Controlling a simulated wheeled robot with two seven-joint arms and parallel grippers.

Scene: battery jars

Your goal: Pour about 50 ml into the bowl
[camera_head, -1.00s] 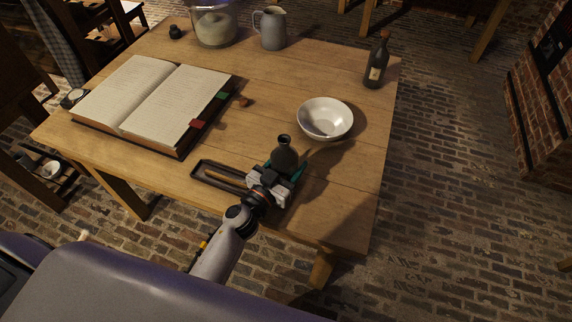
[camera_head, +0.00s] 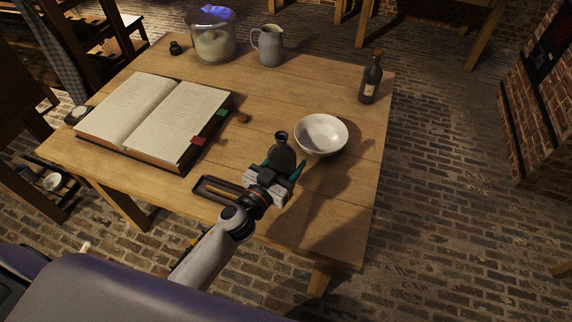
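The white bowl (camera_head: 321,135) sits upright on the wooden table, right of the middle, and its visible inside looks empty. A small dark grey narrow-necked jar (camera_head: 282,153) is between the teal fingers of my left gripper (camera_head: 283,168). The gripper is shut on the jar's body. The jar is roughly upright, just left of the bowl and apart from it, and seems raised above the table. Its contents cannot be seen. My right gripper is not in view.
A dark tray (camera_head: 203,194) lies beside my gripper. An open book (camera_head: 150,115) covers the table's left part. A glass jar (camera_head: 212,42), a grey pitcher (camera_head: 269,46) and a dark labelled bottle (camera_head: 371,80) stand farther back. The table right of the bowl is clear.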

